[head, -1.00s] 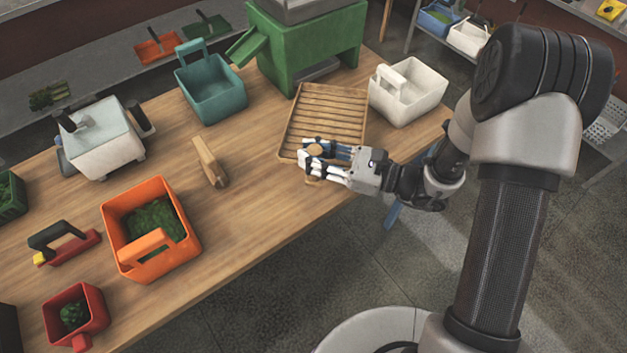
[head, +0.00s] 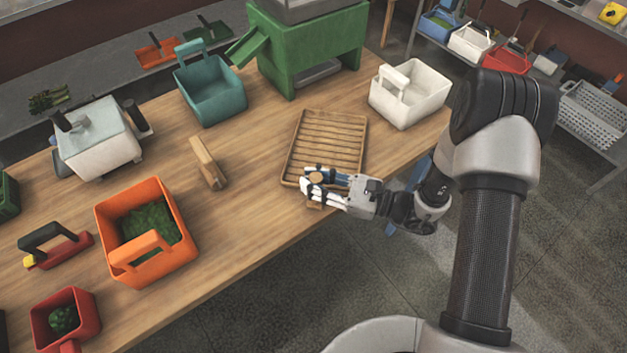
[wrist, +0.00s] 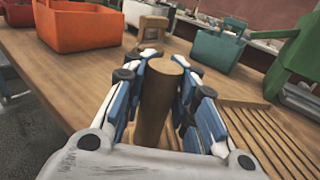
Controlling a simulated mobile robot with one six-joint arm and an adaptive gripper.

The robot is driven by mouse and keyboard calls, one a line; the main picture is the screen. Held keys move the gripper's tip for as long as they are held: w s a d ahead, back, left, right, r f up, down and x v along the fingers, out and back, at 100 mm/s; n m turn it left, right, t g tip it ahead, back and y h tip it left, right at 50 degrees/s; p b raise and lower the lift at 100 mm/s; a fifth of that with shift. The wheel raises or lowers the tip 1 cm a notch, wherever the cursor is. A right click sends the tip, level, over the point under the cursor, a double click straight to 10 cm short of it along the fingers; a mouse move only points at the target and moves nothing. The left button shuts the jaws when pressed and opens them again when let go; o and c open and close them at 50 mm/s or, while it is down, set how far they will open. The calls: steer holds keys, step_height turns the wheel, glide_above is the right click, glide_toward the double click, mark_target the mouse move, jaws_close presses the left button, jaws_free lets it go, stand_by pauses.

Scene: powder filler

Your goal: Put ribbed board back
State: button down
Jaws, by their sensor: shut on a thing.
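The ribbed board (head: 330,138) is a wooden, slatted tray-like board with a raised rim, over the right part of the table. It also shows in the wrist view (wrist: 262,130), at the right. My gripper (head: 318,182) is at the board's near end, close to the table's front edge. Its blue and white fingers are shut around an upright round wooden grip (wrist: 160,100) at that end. The fingers hide part of the grip and the board's near corner. I cannot tell whether the board touches the table.
A white basket (head: 425,105) stands right of the board, and a green machine (head: 315,50) behind it. A wooden block (head: 207,163) and teal basket (head: 206,100) stand left. An orange basket (head: 178,215) is further left. Bare wood lies between the block and the board.

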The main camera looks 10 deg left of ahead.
steer(key=shift+f, duration=0.2)
steer(key=c, duration=1.3)
jaws_free()
steer(key=shift+r, duration=0.1)
